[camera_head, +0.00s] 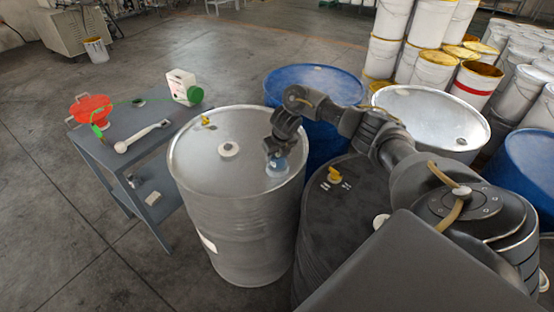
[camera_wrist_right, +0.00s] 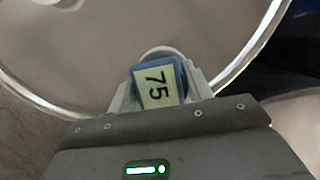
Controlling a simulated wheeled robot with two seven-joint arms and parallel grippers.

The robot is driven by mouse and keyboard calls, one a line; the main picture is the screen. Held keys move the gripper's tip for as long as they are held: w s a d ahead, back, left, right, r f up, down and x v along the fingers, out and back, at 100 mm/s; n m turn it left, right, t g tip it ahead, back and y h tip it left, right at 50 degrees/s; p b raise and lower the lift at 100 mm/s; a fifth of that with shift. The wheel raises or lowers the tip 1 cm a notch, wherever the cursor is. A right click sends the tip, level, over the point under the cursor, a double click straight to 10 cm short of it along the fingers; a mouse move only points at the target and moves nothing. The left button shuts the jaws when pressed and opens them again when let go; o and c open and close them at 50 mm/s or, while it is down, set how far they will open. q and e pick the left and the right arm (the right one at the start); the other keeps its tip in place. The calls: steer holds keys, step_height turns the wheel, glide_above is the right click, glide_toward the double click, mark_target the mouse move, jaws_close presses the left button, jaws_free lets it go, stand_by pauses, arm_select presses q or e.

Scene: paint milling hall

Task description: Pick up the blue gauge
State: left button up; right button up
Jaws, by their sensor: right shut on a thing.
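The blue gauge (camera_wrist_right: 158,84) shows in the right wrist view as a small blue-framed block with a pale face reading "75". My right gripper (camera_wrist_right: 160,97) is shut on it, with a light finger on either side. In the head view my right gripper (camera_head: 277,160) reaches down over the right part of the grey steel drum's top (camera_head: 215,180). The gauge is mostly hidden there by the gripper. I cannot tell whether it touches the drum top. My left gripper is not in view.
A grey cart (camera_head: 135,120) at the left holds a red funnel (camera_head: 91,107), a white wrench-like tool (camera_head: 142,136) and a white bottle with green cap (camera_head: 181,86). A blue drum (camera_head: 310,78), a black drum (camera_head: 325,215) and a white-topped drum (camera_head: 430,115) stand close around.

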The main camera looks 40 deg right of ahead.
steer(key=shift+w+r, duration=0.1)
steer(key=shift+r, duration=0.4)
step_height(320, 180, up, 2)
steer(key=shift+r, duration=0.15)
steer(key=s+a+r+p, duration=0.2)
steer(key=s+a+r, duration=0.1)
steer(key=a+r, duration=0.3)
steer(key=s+a+r+p, duration=0.2)
steer(key=s+a+r, duration=0.15)
steer(key=a, duration=0.35)
step_height(320, 180, up, 11)
steer(key=w+p, duration=0.1)
steer(key=p, duration=0.6)
steer(key=shift+r, duration=0.15)
